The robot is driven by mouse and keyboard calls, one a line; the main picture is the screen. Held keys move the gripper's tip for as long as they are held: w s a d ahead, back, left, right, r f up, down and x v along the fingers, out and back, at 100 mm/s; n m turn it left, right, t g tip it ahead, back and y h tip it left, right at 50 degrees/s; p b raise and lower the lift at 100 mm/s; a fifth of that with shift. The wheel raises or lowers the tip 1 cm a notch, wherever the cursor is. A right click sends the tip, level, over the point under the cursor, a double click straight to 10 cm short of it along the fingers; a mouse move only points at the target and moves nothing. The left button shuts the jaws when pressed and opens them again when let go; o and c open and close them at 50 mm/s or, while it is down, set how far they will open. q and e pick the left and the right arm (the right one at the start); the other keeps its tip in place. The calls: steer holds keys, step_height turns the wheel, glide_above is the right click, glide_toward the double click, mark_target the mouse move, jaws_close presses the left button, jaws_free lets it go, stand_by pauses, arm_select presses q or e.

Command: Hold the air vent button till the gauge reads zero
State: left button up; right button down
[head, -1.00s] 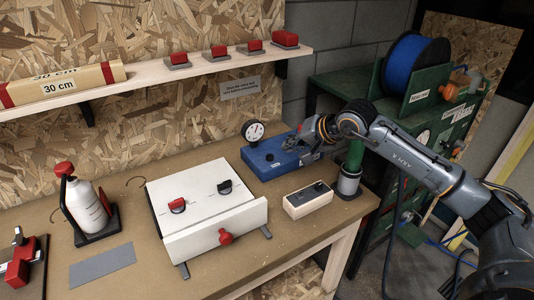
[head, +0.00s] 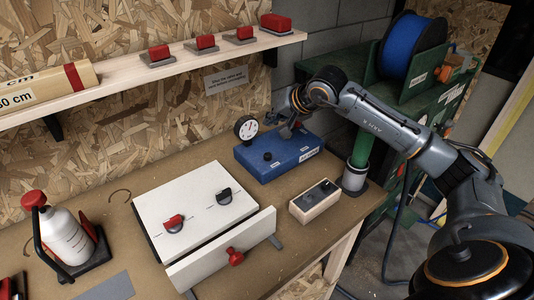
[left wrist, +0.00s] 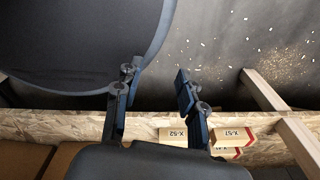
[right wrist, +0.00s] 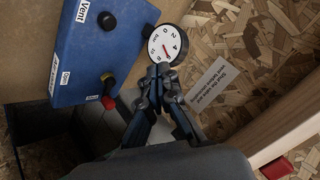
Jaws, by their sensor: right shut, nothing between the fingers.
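The blue vent box (head: 270,163) stands on the bench; in the right wrist view (right wrist: 85,55) it is at the upper left. Its black button (right wrist: 106,20) sits beside the label "Vent". A red and yellow valve lever (right wrist: 108,92) sits at the box's other end. The round white gauge (right wrist: 166,43) has a red needle; I cannot read its value surely. My right gripper (right wrist: 160,76) is shut and empty, its tips just below the gauge in that view, apart from the button. My left gripper (left wrist: 155,75) is open and empty, away from the box.
A white panel (head: 190,200) with two knobs and a small switch box (head: 315,200) stand nearby. A shelf (head: 120,80) with red blocks runs above. A green cabinet (head: 350,85) with a blue reel is at right.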

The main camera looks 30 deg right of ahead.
steer(key=b, duration=0.3)
glide_above(270, 156)
step_height(270, 156, down, 5)
steer(key=shift+r, duration=0.15)
step_height(270, 156, down, 4)
steer(key=shift+r+b, duration=0.2)
steer(key=shift+b, duration=0.85)
steer(key=shift+f+b, duration=0.35)
steer(key=shift+f, duration=0.05)
arm_select(q)
steer(key=f, duration=0.4)
steer(key=w+f, duration=0.1)
steer(key=shift+f, duration=0.4)
steer(key=shift+w, duration=0.1)
steer(key=shift+f+b, duration=0.55)
arm_select(e)
steer(key=shift+f, duration=0.35)
